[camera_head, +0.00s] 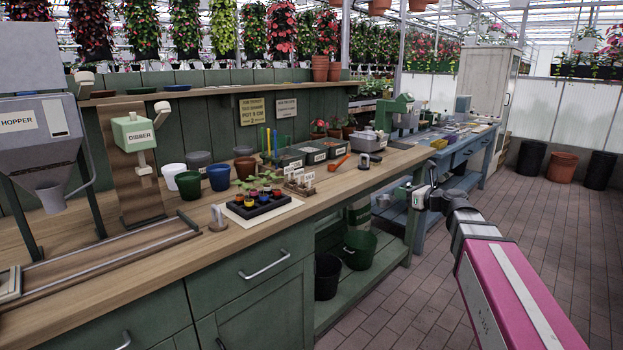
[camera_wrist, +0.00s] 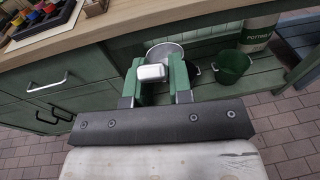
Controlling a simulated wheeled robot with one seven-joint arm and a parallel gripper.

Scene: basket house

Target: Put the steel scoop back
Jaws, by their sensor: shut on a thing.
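My gripper (camera_head: 424,194) is out over the aisle, in front of the bench and apart from it. In the wrist view its two green fingers (camera_wrist: 156,82) are shut on a pale, smooth, blocky piece (camera_wrist: 152,73), which looks like part of the steel scoop. A grey round shape (camera_wrist: 165,50) shows just beyond the fingertips; I cannot tell whether it is the scoop's bowl or a pot behind. The scoop's full shape is hidden by the fingers.
The wooden bench (camera_head: 330,195) carries a hopper (camera_head: 30,130), a dibber (camera_head: 135,133), a seedling tray (camera_head: 255,205), labelled bins (camera_head: 312,152) and an orange tool (camera_head: 338,163). A green bucket (camera_head: 359,250) and a black pot (camera_head: 327,277) stand on the lower shelf. The brick aisle (camera_head: 560,250) is open.

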